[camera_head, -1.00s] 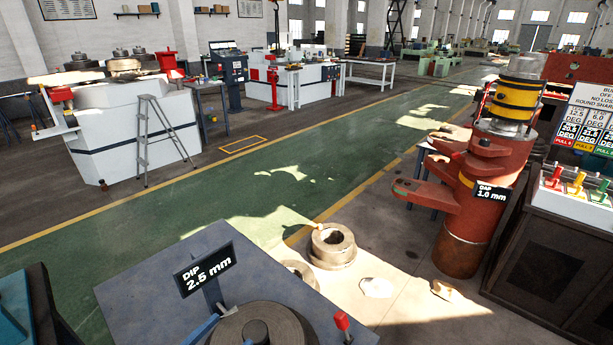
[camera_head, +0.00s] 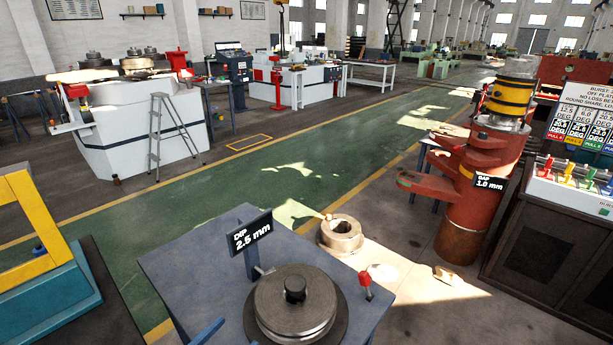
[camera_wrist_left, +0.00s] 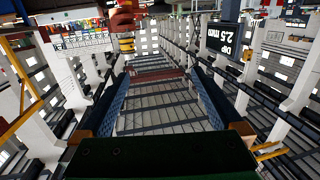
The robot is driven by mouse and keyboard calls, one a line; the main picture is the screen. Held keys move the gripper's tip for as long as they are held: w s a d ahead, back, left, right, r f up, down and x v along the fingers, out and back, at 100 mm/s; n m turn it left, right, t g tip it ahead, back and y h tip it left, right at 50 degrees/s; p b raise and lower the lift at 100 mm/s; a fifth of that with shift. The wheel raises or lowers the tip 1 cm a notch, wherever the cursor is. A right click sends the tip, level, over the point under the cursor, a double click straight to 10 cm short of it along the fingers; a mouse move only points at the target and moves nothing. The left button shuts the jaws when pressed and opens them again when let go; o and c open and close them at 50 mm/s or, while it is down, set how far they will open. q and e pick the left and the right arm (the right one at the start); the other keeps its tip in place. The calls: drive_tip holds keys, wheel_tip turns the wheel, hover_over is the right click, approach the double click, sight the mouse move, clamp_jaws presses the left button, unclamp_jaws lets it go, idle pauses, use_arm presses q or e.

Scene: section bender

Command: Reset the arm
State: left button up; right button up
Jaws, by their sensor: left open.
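My left gripper (camera_wrist_left: 158,75) shows in the left wrist view with its two blue-lined fingers wide apart and nothing between them. A black "DIP 2.5 mm" sign (camera_wrist_left: 225,38) appears upside down at the upper right there, apart from the fingers. In the head view the sign (camera_head: 250,234) stands on a grey-blue bench (camera_head: 185,258), behind a round steel disc stack (camera_head: 290,308) with a dark knob. A blue bar (camera_head: 207,332) shows at the bottom edge; I cannot tell whether it is part of my gripper. My right gripper is out of view.
A red-knobbed lever (camera_head: 365,280) stands on the bench. A red column machine (camera_head: 465,210) with projecting arms is at right, beside a lever console (camera_head: 570,186). A yellow frame (camera_head: 45,230) on a teal base is at left. The green aisle (camera_head: 300,170) is clear.

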use_arm(q)
drive_tip(key=d+f+g+y, duration=0.2)
drive_tip(key=d+f, duration=0.1)
drive_tip(key=d, duration=0.1)
drive_tip(key=s+a+f+n+g+y, duration=0.25)
drive_tip(key=s+g+y, duration=0.2)
drive_tip(key=s, duration=0.35)
drive_tip(key=s+a+f+n+g+y, duration=0.25)
drive_tip(key=s+g, duration=0.25)
drive_tip(key=s, duration=0.3)
wheel_tip(320, 180, down, 20)
drive_tip(key=s+m+b, duration=0.1)
drive_tip(key=b, duration=0.4)
drive_tip(key=s+a+f+g+b, duration=0.2)
drive_tip(key=s+f+b, duration=0.3)
drive_tip(key=s+f, duration=0.8)
wheel_tip(320, 180, down, 4)
drive_tip(key=shift+r, duration=0.2)
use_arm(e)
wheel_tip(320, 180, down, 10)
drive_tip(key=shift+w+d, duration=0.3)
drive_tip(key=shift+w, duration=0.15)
use_arm(q)
drive_tip(key=shift+s+a, duration=0.1)
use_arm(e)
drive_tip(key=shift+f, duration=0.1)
